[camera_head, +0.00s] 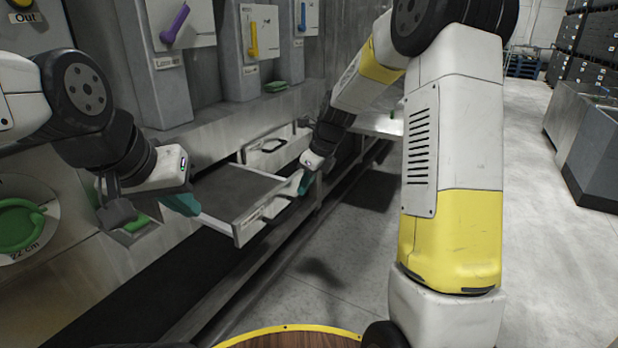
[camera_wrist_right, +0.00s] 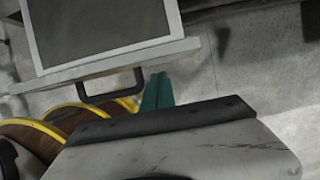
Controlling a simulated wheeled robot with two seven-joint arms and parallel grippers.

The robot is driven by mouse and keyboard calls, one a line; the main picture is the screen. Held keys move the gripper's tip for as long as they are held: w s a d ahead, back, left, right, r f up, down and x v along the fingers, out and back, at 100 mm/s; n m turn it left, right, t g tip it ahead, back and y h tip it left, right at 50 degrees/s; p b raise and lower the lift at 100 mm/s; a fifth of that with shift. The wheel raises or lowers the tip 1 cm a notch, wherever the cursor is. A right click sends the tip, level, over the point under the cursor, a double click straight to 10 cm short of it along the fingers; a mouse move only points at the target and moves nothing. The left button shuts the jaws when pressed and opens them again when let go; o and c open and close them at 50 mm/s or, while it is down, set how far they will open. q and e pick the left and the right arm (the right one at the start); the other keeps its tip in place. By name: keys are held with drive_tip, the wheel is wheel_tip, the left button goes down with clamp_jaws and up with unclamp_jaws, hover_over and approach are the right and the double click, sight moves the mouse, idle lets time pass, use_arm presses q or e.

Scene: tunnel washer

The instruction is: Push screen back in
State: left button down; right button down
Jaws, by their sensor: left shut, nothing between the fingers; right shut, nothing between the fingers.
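The screen (camera_head: 238,190) is a light-framed, drawer-like tray with a grey flat surface, and it sticks out of the machine. In the right wrist view, the screen (camera_wrist_right: 98,67) shows at the top with a black handle (camera_wrist_right: 111,87) on its front. My left gripper (camera_head: 184,204) is shut and empty, close to the screen's near-left edge; touching or apart is unclear. My right gripper (camera_head: 305,183) is shut and empty by the screen's front right end. In the right wrist view its teal fingers (camera_wrist_right: 158,91) point toward the front, right of the handle; contact is unclear.
Another drawer front with a black handle (camera_head: 270,146) sits beyond the screen. Purple (camera_head: 175,24) and yellow (camera_head: 253,38) levers are on the machine above. A green round handle (camera_head: 18,225) is at the left. Open floor lies to the right, with grey bins (camera_head: 590,140) further off.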

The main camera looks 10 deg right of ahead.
drive_tip(key=shift+w+a, duration=0.35)
drive_tip(key=shift+a, duration=0.1)
